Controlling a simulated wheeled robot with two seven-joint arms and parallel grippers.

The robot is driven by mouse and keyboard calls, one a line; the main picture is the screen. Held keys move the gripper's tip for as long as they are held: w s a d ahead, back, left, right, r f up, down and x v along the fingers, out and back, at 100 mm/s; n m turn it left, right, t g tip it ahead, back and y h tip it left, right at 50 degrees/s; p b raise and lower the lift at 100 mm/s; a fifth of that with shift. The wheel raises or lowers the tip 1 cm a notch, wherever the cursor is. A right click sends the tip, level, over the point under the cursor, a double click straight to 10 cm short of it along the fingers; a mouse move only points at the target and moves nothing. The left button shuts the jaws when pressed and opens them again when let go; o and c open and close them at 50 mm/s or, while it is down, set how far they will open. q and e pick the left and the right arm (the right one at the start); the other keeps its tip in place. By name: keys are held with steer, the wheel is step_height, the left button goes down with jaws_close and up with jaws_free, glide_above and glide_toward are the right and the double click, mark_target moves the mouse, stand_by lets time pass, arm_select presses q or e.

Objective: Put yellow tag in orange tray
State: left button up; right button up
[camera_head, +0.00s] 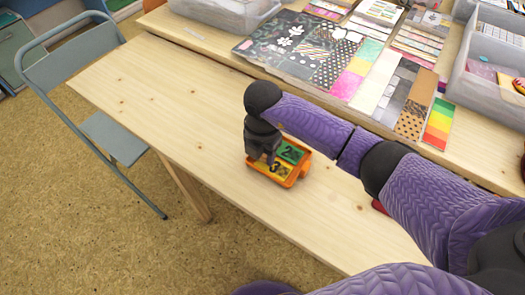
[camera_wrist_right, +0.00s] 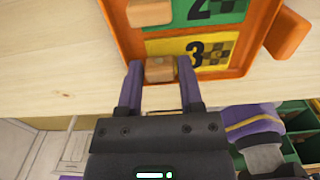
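The orange tray (camera_head: 299,178) stands on the wooden table. In it lie a green tag marked 2 (camera_head: 291,153) and the yellow tag (camera_head: 283,172) marked 3. In the right wrist view the yellow tag (camera_wrist_right: 216,47) lies inside the tray (camera_wrist_right: 128,42), below the green tag (camera_wrist_right: 225,8). My right gripper (camera_wrist_right: 160,72) has its fingers on either side of the wooden knob (camera_wrist_right: 161,70) at the yellow tag's left end and looks closed on it. The fingers hide the knob's sides. My left gripper is not in view.
The near table (camera_head: 150,85) is mostly bare left of the tray. A back table holds patterned sheets (camera_head: 305,45) and clear plastic bins (camera_head: 492,85). A grey chair (camera_head: 112,138) stands at left. A small red thing (camera_head: 378,206) shows partly behind my right arm.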

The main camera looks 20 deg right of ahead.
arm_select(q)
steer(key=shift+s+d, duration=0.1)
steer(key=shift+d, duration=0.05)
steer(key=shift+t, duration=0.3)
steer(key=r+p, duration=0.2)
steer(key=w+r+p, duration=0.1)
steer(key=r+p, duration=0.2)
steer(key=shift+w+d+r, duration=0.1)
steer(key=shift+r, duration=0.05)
arm_select(e)
step_height(320, 180, up, 12)
steer(key=shift+r, duration=0.2)
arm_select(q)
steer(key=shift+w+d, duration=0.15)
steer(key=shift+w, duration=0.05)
